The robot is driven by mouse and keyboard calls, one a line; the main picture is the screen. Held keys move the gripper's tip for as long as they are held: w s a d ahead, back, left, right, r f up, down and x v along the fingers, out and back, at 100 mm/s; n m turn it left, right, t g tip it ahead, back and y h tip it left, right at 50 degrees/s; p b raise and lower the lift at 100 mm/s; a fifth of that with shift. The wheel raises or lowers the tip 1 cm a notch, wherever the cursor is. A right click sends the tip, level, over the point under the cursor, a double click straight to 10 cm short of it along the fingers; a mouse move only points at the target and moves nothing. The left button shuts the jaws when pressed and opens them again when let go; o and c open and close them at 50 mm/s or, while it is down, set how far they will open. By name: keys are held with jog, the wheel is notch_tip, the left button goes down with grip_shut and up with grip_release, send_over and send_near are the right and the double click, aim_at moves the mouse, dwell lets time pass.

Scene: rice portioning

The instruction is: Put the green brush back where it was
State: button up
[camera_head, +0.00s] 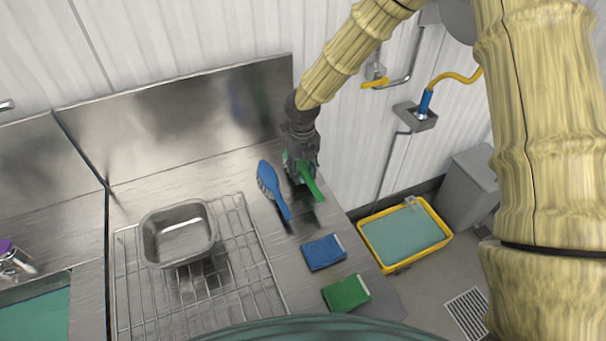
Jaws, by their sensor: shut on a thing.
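The green brush (311,184) is at the right part of the steel counter, beside the blue brush (270,183). My gripper (300,166) reaches down from above and is shut on the green brush. Its green handle sticks out below the jaws, toward the lower right. The brush head is mostly hidden by my gripper. I cannot tell whether the brush touches the counter.
A steel pan (147,240) stands on a wire rack (262,275). A blue sponge (323,252) and a green sponge (346,293) lie near the counter's right edge. A yellow tub (441,226) of greenish liquid is on the floor. A steel backsplash (200,115) rises behind.

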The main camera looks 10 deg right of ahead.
aim_at(303, 176)
jog(key=shift+f+p, duration=0.3)
jog(key=shift+f, duration=1.05)
jog(key=shift+f, duration=0.1)
jog(key=o, duration=1.2)
jog(key=shift+c, duration=0.2)
notch_tip(303, 176, up, 12)
jog(key=b, duration=0.3)
